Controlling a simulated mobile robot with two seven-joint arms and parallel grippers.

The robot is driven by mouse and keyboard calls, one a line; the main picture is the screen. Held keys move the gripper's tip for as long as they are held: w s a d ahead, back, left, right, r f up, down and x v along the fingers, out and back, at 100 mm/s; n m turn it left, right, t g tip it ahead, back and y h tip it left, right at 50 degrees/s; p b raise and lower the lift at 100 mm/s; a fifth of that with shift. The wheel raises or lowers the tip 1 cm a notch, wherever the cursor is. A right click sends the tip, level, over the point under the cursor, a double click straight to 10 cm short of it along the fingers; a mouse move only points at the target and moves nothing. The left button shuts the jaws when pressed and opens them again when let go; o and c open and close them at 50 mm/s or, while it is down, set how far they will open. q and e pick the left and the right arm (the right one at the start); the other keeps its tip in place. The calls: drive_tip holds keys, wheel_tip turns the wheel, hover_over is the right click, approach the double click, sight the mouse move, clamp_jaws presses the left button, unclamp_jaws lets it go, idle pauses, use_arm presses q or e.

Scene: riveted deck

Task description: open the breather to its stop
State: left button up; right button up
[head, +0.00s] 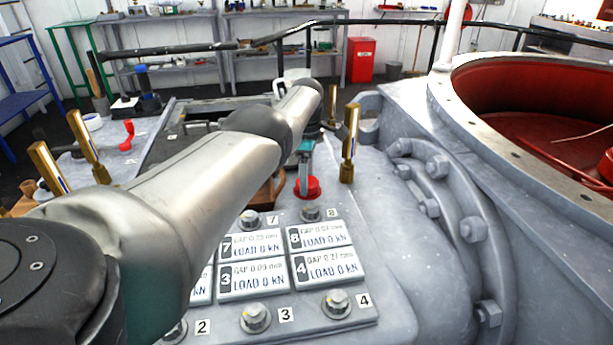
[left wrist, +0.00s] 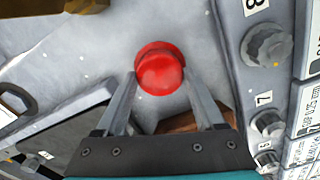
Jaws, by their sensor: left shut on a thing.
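The breather appears to be the round red knob (head: 308,190) on the grey deck, just behind the numbered dials. It also shows in the left wrist view (left wrist: 160,66), seen from above between the fingertips. My left gripper (head: 303,180) points down at it, with one finger on each side, and is shut on it. In the left wrist view the gripper (left wrist: 160,78) covers the knob's lower flanks. No mark or stop on the knob can be made out. My right gripper is not in view.
A brass-coloured post (head: 349,145) stands close right of the gripper. Gap and load plates (head: 328,265) with dials lie in front. A bolted flange and a large red-lined opening (head: 540,100) are at right. Another red fitting (head: 127,135) is at left.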

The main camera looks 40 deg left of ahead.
use_arm(q)
drive_tip(key=shift+s+d+f, duration=0.15)
drive_tip(key=shift+d+f, duration=0.05)
drive_tip(key=shift+f, duration=0.15)
drive_tip(key=o, duration=1.2)
drive_tip(key=shift+c, duration=0.2)
drive_tip(key=shift+o, duration=1)
drive_tip(key=shift+a+r, duration=0.1)
drive_tip(key=shift+a+r, duration=0.1)
drive_tip(key=shift+r, duration=0.1)
